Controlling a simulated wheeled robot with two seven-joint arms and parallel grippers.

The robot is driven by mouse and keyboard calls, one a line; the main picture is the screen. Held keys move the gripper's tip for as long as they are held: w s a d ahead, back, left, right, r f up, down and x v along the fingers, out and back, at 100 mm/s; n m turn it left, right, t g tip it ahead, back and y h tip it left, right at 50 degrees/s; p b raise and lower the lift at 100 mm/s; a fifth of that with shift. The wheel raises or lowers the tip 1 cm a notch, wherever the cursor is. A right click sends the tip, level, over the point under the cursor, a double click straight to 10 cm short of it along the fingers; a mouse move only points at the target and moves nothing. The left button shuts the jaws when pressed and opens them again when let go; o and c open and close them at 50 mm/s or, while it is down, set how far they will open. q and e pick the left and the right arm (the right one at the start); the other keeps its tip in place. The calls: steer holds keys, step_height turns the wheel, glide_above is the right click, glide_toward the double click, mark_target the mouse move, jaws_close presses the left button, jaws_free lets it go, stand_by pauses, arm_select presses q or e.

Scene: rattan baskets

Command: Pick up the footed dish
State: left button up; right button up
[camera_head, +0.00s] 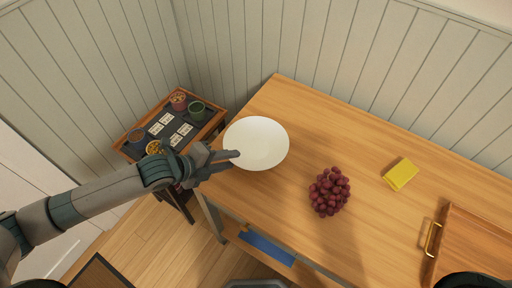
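The footed dish (260,141) is a wide, pale white bowl shape standing upright on the wooden table near its left end. Its foot is hidden under the bowl from this high view. My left gripper (235,159) comes in from the left and is at the dish's lower left rim. Its two fingers look apart, with the upper fingertip overlapping the rim in the picture. I cannot tell whether they touch the dish. My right gripper is not in view.
Red grapes (329,192) lie right of the dish, and a yellow block (401,174) lies farther right. A wooden tray (446,222) with a brass handle is at the right. A low side stand (217,119) with small pots and cards stands left of the table (285,95).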

mark_target(256, 148)
arm_select(q)
steer(key=p+x, duration=0.1)
steer(key=x, duration=0.1)
steer(key=shift+w+d+f+p, duration=0.15)
steer(key=shift+w+d+p, duration=0.1)
steer(key=shift+d+p, duration=0.05)
steer(key=shift+w+d+f, duration=0.3)
steer(key=shift+d+f, duration=0.05)
steer(key=shift+f, duration=0.15)
jaws_close()
stand_by(1.1)
steer(key=shift+r, duration=0.1)
